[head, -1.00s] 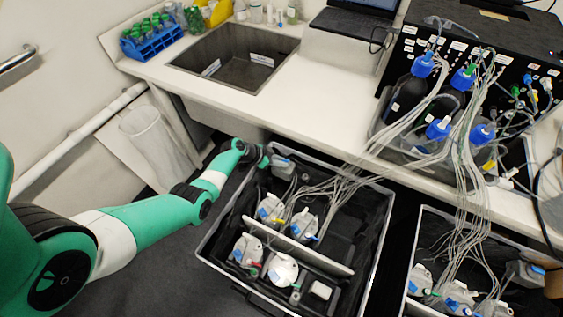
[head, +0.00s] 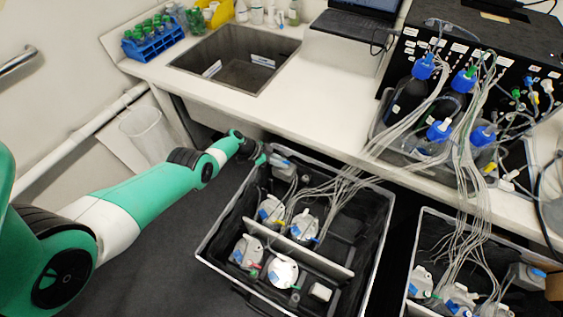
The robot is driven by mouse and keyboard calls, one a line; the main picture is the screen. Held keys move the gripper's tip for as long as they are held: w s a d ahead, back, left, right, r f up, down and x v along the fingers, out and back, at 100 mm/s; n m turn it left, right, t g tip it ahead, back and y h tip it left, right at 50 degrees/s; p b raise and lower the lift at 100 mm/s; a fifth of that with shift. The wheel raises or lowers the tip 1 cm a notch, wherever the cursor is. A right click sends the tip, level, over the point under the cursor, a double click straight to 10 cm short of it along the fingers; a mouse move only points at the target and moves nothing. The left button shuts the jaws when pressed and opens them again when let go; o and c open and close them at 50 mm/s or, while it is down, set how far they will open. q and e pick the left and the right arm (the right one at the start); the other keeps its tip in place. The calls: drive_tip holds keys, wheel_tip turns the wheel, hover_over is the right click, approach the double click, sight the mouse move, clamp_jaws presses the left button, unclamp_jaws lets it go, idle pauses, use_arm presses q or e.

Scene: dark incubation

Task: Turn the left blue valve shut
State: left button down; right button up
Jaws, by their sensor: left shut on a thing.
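The left blue valve (head: 277,160) is a small blue piece on a grey-white container (head: 285,169) in the far left corner of the black crate (head: 222,222). My left gripper (head: 266,157) reaches over that corner from the left and is shut at the valve. The fingers are small and dark here, so the exact grip on the valve and how far it is turned cannot be told. My right gripper is not in view.
Several more grey-white containers with tubes stand in the crate, split by a pale divider (head: 300,248). Thin tubes run from the crate up to blue-capped bottles (head: 408,95) on the bench (head: 300,110). A second crate (head: 480,225) stands at the right.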

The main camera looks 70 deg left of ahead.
use_arm(q)
drive_tip(key=c, duration=0.8)
unclamp_jaws()
drive_tip(key=shift+s, duration=0.1)
drive_tip(key=shift+c, duration=0.2)
drive_tip(key=shift+f+n+y, duration=0.1)
drive_tip(key=shift+n+y, duration=0.2)
